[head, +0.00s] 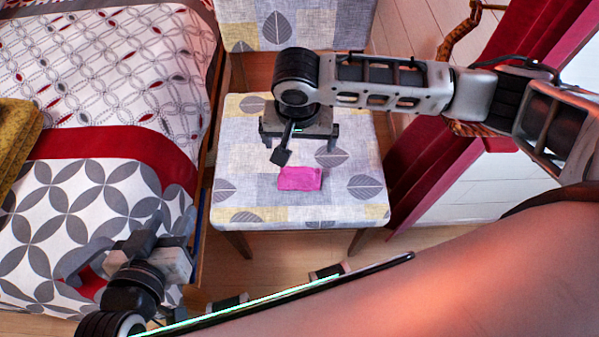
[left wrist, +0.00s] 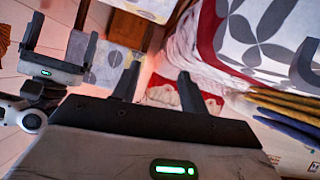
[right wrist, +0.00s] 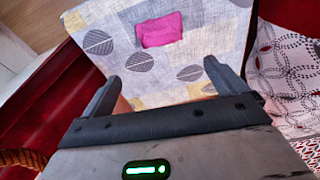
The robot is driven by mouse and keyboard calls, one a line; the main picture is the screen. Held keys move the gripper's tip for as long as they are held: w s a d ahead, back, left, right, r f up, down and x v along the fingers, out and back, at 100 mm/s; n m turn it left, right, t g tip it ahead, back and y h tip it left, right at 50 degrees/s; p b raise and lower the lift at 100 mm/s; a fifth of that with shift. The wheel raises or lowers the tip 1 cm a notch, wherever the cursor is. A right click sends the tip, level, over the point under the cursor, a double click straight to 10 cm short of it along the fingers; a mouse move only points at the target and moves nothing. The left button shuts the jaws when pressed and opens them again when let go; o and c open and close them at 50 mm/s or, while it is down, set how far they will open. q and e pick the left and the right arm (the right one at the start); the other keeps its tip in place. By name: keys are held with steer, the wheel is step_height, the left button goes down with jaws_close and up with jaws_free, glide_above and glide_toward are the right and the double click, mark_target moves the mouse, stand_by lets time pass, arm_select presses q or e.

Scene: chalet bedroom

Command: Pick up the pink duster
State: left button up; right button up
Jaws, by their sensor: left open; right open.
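The pink duster (head: 300,179) lies flat on the seat of a patterned chair (head: 240,190), towards the seat's front middle. It also shows in the right wrist view (right wrist: 161,30), beyond the fingertips. My right gripper (head: 299,140) is open and empty above the seat, just behind the duster in the head view and apart from it. Its open fingers (right wrist: 162,74) show in the right wrist view. My left gripper (head: 112,242) is open and empty at the lower left, by the bed's edge. Its fingers (left wrist: 159,72) are apart in the left wrist view; I cannot make out the duster there.
The bed (head: 110,145) with patterned bedding and a red band stands left of the chair. A mustard cushion or blanket (head: 15,140) lies on it. A red curtain (head: 435,180) hangs right of the chair. The chair's backrest (head: 300,25) rises behind the seat.

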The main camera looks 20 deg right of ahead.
steer(key=b, duration=0.3)
glide_above(300, 170)
steer(key=f, duration=0.9)
steer(key=shift+s+a+f, duration=0.1)
steer(key=shift+s+a, duration=0.05)
steer(key=shift+a, duration=0.05)
steer(key=f+b, duration=0.1)
steer(key=f, duration=0.3)
steer(key=shift+w+d+f+b, duration=0.15)
steer(key=shift+w+f+b, duration=0.05)
steer(key=shift+f+b, duration=0.2)
steer(key=shift+f, duration=0.25)
arm_select(q)
step_height(300, 170, down, 10)
steer(key=d+g, duration=0.2)
steer(key=shift+w+d+m+h, duration=0.3)
steer(key=shift+w+h, duration=0.1)
steer(key=shift+w, duration=0.05)
arm_select(e)
steer(key=shift+c, duration=0.3)
steer(key=c, duration=1)
arm_select(q)
steer(key=shift+r, duration=0.2)
